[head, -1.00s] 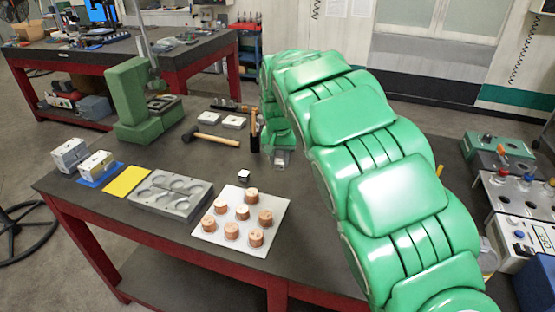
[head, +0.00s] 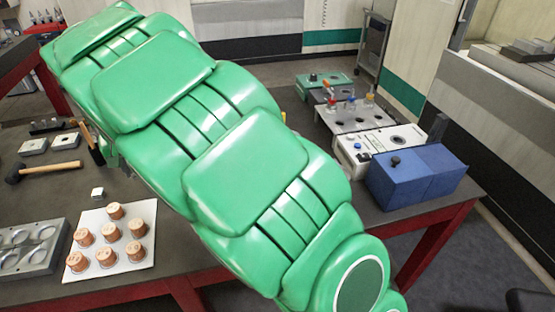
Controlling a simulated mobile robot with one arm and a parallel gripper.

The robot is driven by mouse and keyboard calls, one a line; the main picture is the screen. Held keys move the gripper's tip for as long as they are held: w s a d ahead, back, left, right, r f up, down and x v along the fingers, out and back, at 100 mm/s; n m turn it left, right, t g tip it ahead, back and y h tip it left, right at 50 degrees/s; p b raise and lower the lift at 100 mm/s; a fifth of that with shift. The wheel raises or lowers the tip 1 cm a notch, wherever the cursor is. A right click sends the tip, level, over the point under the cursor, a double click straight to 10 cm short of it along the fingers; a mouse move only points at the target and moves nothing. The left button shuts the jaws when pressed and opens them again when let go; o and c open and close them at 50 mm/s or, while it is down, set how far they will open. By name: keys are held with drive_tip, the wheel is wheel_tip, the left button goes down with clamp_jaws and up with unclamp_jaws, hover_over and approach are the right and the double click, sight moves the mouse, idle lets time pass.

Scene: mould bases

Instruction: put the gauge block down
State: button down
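My green arm crosses the middle of the head view and hides much of the table behind it. My gripper is hidden behind the arm, so I cannot see whether it holds anything. I cannot pick out the gauge block for sure. A small block with a white top (head: 97,191) stands on the dark table (head: 180,245), just behind the white plate (head: 150,214); I cannot tell whether it is the gauge block.
Several copper-coloured cylinders (head: 136,228) stand on the white plate. A grey plate with round recesses (head: 38,262) is at left, a hammer (head: 50,168) behind it. Blue boxes (head: 440,170), a white instrument (head: 350,158) and a panel with coloured knobs (head: 345,117) occupy the right end.

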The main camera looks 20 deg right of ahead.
drive_tip(key=w+d+r+m, duration=0.1)
drive_tip(key=d+r, duration=0.1)
drive_tip(key=d, duration=1.2)
drive_tip(key=d+r+m, duration=0.1)
drive_tip(key=d+r, duration=0.1)
drive_tip(key=d, duration=1.2)
drive_tip(key=s+d, duration=0.7)
drive_tip(key=d, duration=0.4)
drive_tip(key=s+d, duration=0.6)
drive_tip(key=d, duration=0.6)
drive_tip(key=shift+m, duration=0.3)
drive_tip(key=shift+s+a+f, duration=0.1)
drive_tip(key=shift+f, duration=1.6)
drive_tip(key=shift+s+a+f, duration=0.1)
drive_tip(key=shift+f, duration=1.55)
drive_tip(key=shift+f, duration=0.1)
drive_tip(key=c, duration=0.8)
unclamp_jaws()
